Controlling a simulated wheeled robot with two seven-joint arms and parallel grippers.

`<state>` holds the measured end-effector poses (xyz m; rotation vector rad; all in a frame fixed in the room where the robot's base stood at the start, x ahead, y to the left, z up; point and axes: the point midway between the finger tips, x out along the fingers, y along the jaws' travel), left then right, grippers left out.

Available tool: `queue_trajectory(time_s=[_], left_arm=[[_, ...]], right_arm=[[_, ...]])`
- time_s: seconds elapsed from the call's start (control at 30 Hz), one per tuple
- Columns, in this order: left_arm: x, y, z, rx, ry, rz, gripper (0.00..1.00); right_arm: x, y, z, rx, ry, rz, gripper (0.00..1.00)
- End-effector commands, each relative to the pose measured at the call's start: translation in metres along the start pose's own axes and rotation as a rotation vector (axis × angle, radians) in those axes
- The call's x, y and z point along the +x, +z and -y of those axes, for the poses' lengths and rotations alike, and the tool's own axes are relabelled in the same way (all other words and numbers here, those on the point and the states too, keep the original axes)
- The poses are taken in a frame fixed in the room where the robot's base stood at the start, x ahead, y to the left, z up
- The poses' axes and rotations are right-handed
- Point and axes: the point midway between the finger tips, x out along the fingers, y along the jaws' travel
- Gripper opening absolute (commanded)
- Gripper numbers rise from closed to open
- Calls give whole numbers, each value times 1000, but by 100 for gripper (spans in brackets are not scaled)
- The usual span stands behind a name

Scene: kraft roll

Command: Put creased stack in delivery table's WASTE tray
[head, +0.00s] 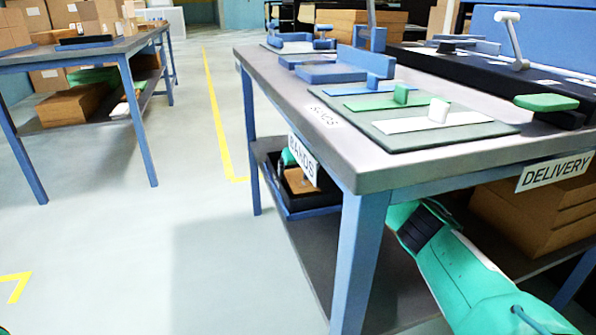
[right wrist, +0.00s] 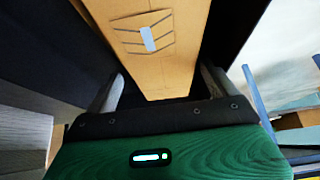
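The stack (right wrist: 165,50) is tan card with dark angled crease lines and a small pale patch, seen in the right wrist view. My right gripper (right wrist: 160,92) is open, with one finger on each side of the stack's near end and a gap showing on both sides. In the head view my green right arm reaches under the delivery table (head: 440,165). A brown piece (head: 299,181), probably the same stack, shows in a black tray (head: 312,205) on the lower shelf. The table leg and sign partly hide that spot. I see no WASTE label. My left gripper is not in view.
The delivery table's top holds a grey mat (head: 395,142) with white and green pieces, and blue holders (head: 335,72). Cardboard boxes (head: 535,215) fill the lower right. Another table (head: 75,52) stands at left, with open floor between.

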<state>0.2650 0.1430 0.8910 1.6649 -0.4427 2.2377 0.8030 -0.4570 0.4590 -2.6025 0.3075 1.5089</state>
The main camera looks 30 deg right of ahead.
Motion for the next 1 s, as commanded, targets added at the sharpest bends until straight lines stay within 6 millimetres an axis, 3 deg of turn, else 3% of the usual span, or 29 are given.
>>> queue_trajectory(time_s=[0.3, 0.33, 0.5, 0.7, 1.0], left_arm=[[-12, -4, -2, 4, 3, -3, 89], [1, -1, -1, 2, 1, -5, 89], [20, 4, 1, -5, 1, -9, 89], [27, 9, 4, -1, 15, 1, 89], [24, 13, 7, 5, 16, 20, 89]], right_arm=[[-10, -6, 1, 1, -3, -2, 89], [-21, -10, -1, 0, 0, -3, 89], [-50, -10, -1, -1, 1, -2, 89], [-76, -8, -1, -1, 2, -1, 89], [-86, -6, 0, 0, 0, 0, 89]])
